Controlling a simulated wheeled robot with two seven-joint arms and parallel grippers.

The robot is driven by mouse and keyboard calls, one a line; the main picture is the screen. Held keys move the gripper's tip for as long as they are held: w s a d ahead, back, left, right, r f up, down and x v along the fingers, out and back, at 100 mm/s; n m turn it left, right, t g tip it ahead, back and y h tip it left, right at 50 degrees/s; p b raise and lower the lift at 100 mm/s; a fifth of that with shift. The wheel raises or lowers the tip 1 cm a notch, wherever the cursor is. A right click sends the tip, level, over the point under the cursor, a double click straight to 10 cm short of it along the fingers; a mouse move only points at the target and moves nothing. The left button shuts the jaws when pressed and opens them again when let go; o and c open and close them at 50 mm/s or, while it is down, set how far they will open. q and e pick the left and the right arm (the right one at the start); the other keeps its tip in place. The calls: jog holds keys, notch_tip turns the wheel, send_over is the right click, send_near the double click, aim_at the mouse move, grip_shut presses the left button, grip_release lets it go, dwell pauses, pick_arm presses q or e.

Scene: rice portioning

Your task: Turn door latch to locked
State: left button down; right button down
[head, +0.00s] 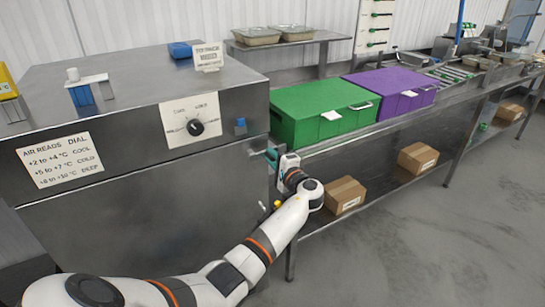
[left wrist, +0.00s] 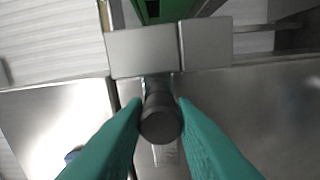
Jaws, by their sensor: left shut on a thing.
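The door latch shows in the left wrist view as a dark round-ended handle (left wrist: 160,124) at a grey metal block (left wrist: 143,50). The green fingers of my left gripper (left wrist: 160,104) are on either side of the handle and shut on it. My right gripper is in neither view.
A green box (head: 310,112) and a purple box (head: 390,90) stand on the steel bench just right of the cabinet. Cardboard boxes (head: 345,194) sit on the shelf below, close to my wrist. The cabinet front carries a dial (head: 195,127). The grey floor (head: 420,250) at right is clear.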

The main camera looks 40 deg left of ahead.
pick_arm(q)
jog(key=shift+w+a+r+m, duration=0.1)
jog(key=shift+r+m, duration=0.15)
jog(key=shift+m, duration=0.05)
jog(key=c, duration=1.3)
grip_release()
jog(key=shift+o, duration=0.2)
jog(key=shift+f, duration=0.15)
jog(key=shift+d+f, duration=0.1)
jog(key=shift+d, duration=0.1)
jog(key=b+v, duration=0.2)
jog(key=v, duration=0.9)
jog(key=shift+s+d, duration=0.25)
jog(key=shift+d, duration=0.05)
